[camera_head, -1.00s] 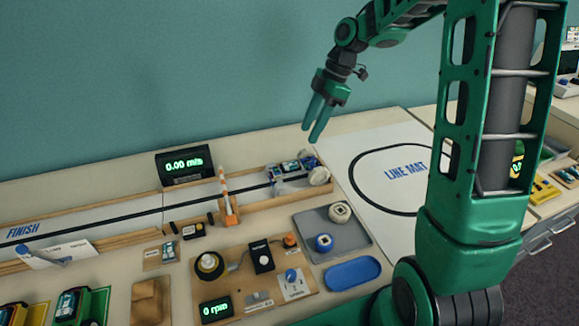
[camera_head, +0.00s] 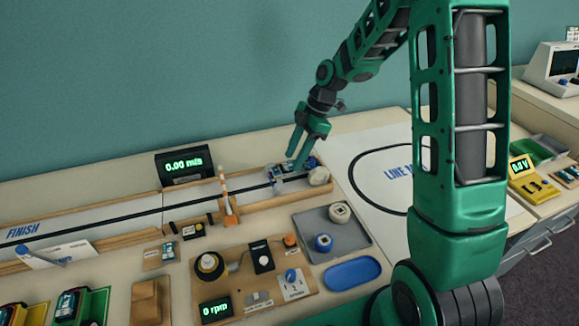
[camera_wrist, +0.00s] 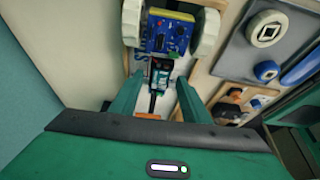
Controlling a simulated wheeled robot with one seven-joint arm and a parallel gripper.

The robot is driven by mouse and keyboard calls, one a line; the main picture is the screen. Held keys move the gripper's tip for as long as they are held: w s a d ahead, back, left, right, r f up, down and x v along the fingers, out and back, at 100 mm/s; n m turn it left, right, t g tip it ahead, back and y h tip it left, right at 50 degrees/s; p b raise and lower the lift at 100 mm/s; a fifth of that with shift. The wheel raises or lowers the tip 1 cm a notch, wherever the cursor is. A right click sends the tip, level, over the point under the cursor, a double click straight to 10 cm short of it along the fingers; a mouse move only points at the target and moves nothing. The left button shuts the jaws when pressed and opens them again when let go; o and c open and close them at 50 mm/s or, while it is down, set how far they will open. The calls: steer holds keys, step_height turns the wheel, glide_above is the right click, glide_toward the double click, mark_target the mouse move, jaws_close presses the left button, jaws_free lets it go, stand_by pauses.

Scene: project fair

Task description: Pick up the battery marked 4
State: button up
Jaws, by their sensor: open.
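A small wheeled car (camera_head: 280,180) stands at the right end of the wooden track. In the wrist view the car shows a blue circuit board (camera_wrist: 168,33) between pale wheels, with a small dark block (camera_wrist: 161,73) below it that may be a battery. I cannot read a 4 on it or on anything else. My gripper (camera_head: 297,160) is open and points down just above the car. In the wrist view my gripper (camera_wrist: 160,80) has its two fingers spread on either side of the dark block, apart from it. The block's lower part is unclear.
A grey tray (camera_head: 350,240) with a white and a blue round part lies in front of the track, beside a blue dish (camera_head: 352,273). An orange-striped post (camera_head: 226,195) rises left of the car. A line mat (camera_head: 360,150) lies to the right.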

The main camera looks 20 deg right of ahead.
steer(key=shift+a+f, duration=0.25)
steer(key=shift+f, duration=0.3)
jaws_close()
steer(key=shift+r, duration=0.15)
